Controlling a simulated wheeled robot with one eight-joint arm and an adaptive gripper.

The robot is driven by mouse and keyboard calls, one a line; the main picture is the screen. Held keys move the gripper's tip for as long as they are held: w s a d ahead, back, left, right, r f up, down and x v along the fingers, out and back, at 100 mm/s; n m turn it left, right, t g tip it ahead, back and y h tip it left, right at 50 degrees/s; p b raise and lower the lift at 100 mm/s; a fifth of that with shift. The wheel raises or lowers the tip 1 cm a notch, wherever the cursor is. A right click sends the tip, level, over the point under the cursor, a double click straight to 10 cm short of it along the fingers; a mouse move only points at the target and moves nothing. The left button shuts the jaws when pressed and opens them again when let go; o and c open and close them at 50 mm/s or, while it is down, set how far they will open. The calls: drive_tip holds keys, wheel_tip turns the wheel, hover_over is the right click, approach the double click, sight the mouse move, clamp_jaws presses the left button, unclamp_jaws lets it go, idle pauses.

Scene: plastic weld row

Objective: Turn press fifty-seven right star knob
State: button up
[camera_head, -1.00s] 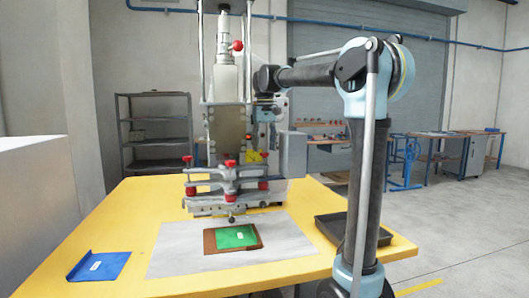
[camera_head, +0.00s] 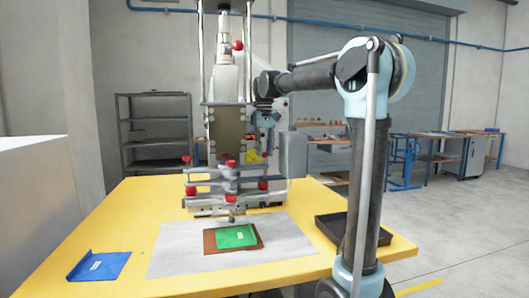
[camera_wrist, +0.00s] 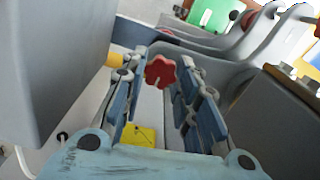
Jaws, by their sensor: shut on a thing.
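The red star knob (camera_wrist: 160,72) shows in the wrist view between the tips of my gripper (camera_wrist: 157,66), which is shut on it. The press (camera_head: 225,125) stands at the back of the yellow table in the head view. My gripper (camera_head: 264,135) is at the press's right side there, partly lost against its grey parts. The held knob cannot be made out in the head view. Other red knobs sit on the press's front clamp (camera_head: 225,185), and a red ball (camera_head: 237,46) is higher up.
On the yellow table (camera_head: 120,215) lie a white sheet with a green piece (camera_head: 236,236) on a brown plate, a blue folder (camera_head: 99,266) and a black tray (camera_head: 338,231). A grey box (camera_head: 292,153) is close to my gripper's right. A yellow label (camera_wrist: 138,134) lies below the fingers.

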drive_tip(key=shift+n, duration=0.4)
drive_tip(key=o, duration=1.1)
drive_tip(key=shift+w, duration=0.1)
drive_tip(key=shift+c, duration=0.2)
drive_tip(key=shift+r, duration=0.15)
wheel_tip(320, 180, up, 12)
drive_tip(key=shift+f, duration=0.2)
drive_tip(key=shift+d, duration=0.1)
